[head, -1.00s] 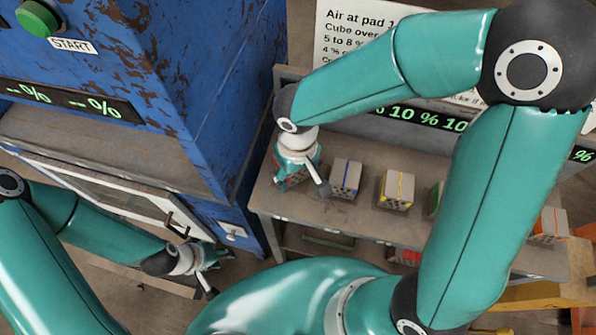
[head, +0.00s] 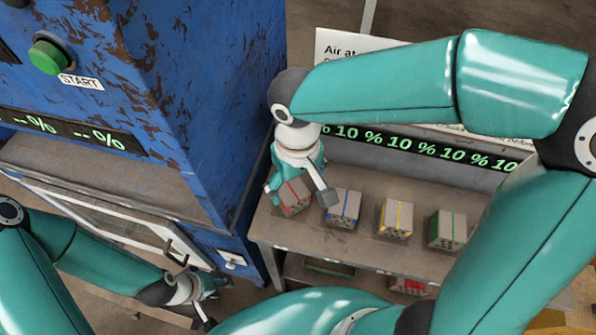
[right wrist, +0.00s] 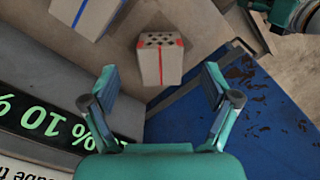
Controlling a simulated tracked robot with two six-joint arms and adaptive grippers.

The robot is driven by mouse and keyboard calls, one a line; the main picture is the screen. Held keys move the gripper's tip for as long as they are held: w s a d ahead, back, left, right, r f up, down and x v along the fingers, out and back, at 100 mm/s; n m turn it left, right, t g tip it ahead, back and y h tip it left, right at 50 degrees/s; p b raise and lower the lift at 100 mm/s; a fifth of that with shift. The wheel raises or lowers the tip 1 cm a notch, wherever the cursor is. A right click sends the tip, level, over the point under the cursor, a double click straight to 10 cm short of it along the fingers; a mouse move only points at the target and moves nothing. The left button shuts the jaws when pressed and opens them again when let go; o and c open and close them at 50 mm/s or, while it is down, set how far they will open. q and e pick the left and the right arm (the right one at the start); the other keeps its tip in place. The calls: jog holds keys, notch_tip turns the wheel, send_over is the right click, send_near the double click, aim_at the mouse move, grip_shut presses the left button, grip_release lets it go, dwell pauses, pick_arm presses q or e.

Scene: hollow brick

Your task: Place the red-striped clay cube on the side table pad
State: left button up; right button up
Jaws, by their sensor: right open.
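The red-striped clay cube (head: 294,197) stands on the shelf bench beside the blue machine, leftmost in a row of cubes. In the right wrist view the cube (right wrist: 160,58) shows its holed face and red stripe, ahead of the fingertips and between their lines. My right gripper (head: 300,191) is open above the cube and partly covers it in the head view; its two fingers (right wrist: 158,84) are spread and empty. My left gripper (head: 212,300) is low in front of the blue machine, with fingers apart and nothing seen between them. I cannot make out the side table pad.
Blue-striped (head: 343,207), yellow-striped (head: 395,218) and green-striped (head: 447,229) cubes stand to the right along the bench (head: 345,245). A display strip (head: 420,147) runs behind them. The blue machine (head: 205,90) rises close on the left. My right arm covers the bench's right part.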

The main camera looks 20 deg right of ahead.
aim_at(297, 198)
jog(key=shift+r, duration=1.65)
jog(key=shift+s, duration=0.1)
